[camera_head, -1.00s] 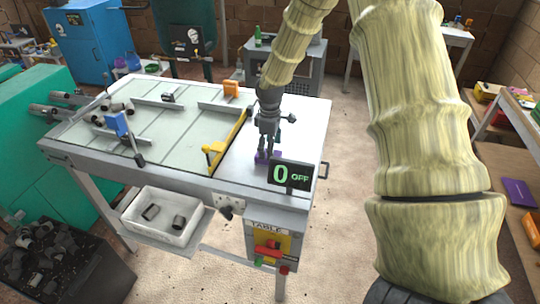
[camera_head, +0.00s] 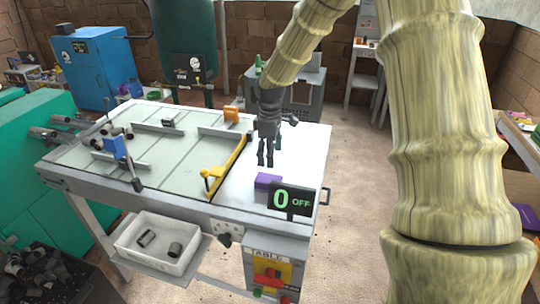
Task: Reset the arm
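My gripper (camera_head: 266,157) hangs pointing down above the right, bare part of the machine table (camera_head: 300,150). Its two dark fingers show a narrow gap between them with nothing visible in it. Just below and in front of the fingertips a purple block (camera_head: 268,181) rests on the table, apart from the gripper. My arm reaches in from the upper right, and its large pale links cover the right side of the view.
A display reading "0 OFF" (camera_head: 290,201) stands at the table's front edge. A yellow lever (camera_head: 211,177) and a blue-handled part (camera_head: 114,147) are on the table. A grey cabinet (camera_head: 302,95) stands behind.

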